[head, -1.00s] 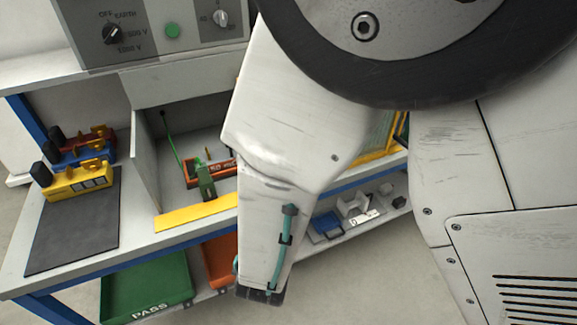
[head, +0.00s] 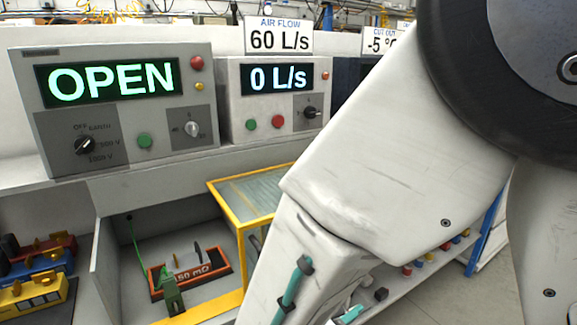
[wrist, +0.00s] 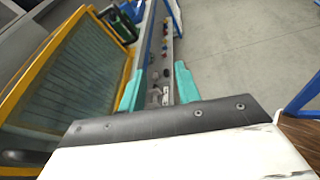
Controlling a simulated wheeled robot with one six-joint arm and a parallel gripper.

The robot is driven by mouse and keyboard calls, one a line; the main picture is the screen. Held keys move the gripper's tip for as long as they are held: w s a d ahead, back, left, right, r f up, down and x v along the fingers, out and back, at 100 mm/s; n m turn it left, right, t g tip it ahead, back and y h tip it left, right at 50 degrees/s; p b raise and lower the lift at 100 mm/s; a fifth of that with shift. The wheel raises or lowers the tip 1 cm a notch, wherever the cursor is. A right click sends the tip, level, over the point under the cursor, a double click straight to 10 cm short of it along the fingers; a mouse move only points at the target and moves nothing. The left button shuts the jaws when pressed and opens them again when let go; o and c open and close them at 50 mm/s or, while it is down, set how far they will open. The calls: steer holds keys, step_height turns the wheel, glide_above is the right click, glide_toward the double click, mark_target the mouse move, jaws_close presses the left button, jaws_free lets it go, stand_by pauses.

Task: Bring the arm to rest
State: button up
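My gripper (wrist: 157,88) shows in the wrist view with its two teal fingers spread apart and nothing between them. In the head view my white arm (head: 400,150) reaches down from the upper right across the bench front. A strip of teal (head: 295,282) shows on its lower link, and the fingertips are mostly cut off at the bottom edge. In the wrist view a yellow-framed clear guard (wrist: 65,75) stands close to the left of the fingers. Whether they touch it cannot be told.
The bench holds a tester reading OPEN (head: 118,80) and an air flow unit reading 0 L/s (head: 275,80). An orange 50 mΩ block (head: 210,272) with a green clip sits in the bay. Yellow, blue and red blocks (head: 35,290) stand left. Grey floor (wrist: 240,45) is open at right.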

steer(key=s+d+r+m+g+y, duration=0.4)
steer(key=s+d+r+m+y, duration=0.1)
steer(key=m, duration=0.6)
steer(key=s+d+r+m+g+y, duration=0.4)
steer(key=s+d+r+m, duration=0.4)
steer(key=d+m, duration=0.3)
steer(key=shift+s+d+r+m+g+y, duration=0.25)
steer(key=shift+s+m+g+y, duration=0.05)
steer(key=shift+s+m+y, duration=0.55)
steer(key=shift+a, duration=0.15)
